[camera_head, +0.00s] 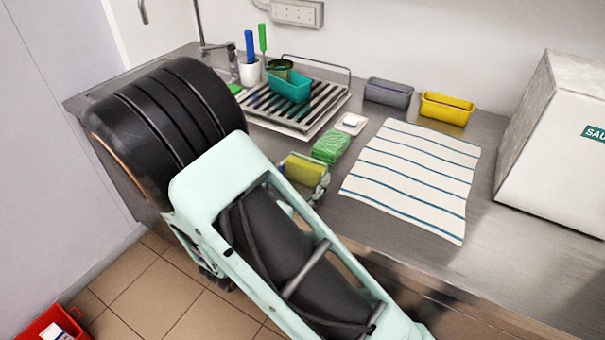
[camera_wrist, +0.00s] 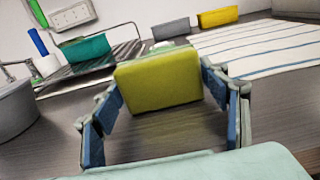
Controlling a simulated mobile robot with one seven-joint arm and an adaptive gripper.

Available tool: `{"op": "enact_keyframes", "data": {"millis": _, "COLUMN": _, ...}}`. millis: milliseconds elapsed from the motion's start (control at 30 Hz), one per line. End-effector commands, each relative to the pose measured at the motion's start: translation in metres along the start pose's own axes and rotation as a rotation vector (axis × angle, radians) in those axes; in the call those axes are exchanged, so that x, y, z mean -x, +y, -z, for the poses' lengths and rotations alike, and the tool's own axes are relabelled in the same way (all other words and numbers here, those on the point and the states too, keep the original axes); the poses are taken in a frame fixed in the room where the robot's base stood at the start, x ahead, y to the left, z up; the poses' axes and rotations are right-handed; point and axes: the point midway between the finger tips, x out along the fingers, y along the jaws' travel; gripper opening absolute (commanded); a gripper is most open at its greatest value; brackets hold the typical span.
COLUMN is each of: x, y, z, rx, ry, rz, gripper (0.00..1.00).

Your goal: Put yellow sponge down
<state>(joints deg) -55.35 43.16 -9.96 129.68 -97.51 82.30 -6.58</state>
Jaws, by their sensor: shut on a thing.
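The yellow sponge (camera_head: 304,171) is in my gripper (camera_head: 308,182), above or at the steel counter near its front edge. In the wrist view the sponge (camera_wrist: 159,80) sits upright between the blue finger pads of my gripper (camera_wrist: 160,90). The fingers are closed on its two sides. A green sponge or cloth (camera_head: 331,147) lies on the counter just behind it. I cannot tell whether the yellow sponge touches the counter.
A striped towel (camera_head: 412,180) lies to the right. A grey bin (camera_head: 388,94) and a yellow bin (camera_head: 447,108) stand behind it. A drying rack (camera_head: 312,118) with a teal container (camera_head: 290,86) stands at the back left. A white box (camera_head: 560,150) stands at the right. A small white dish (camera_head: 351,123) lies near the rack.

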Motion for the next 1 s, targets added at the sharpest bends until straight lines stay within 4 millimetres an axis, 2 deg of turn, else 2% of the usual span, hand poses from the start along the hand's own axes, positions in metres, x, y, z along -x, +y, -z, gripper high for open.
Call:
{"op": "enact_keyframes", "data": {"millis": 33, "x": 0.0, "y": 0.0, "z": 0.001, "rx": 0.0, "ry": 0.0, "rz": 0.0, "gripper": 0.71}}
{"op": "enact_keyframes", "data": {"millis": 167, "x": 0.0, "y": 0.0, "z": 0.0, "rx": 0.0, "ry": 0.0, "rz": 0.0, "gripper": 0.85}}
{"op": "enact_keyframes", "data": {"millis": 567, "x": 0.003, "y": 0.001, "z": -0.004, "rx": 0.0, "ry": 0.001, "rz": -0.002, "gripper": 0.85}}
{"op": "enact_keyframes", "data": {"millis": 667, "x": 0.019, "y": 0.002, "z": -0.003, "rx": 0.0, "ry": 0.001, "rz": -0.005, "gripper": 0.85}}
{"op": "enact_keyframes", "data": {"millis": 1000, "x": 0.091, "y": 0.001, "z": -0.003, "rx": 0.0, "ry": 0.0, "rz": -0.004, "gripper": 0.85}}
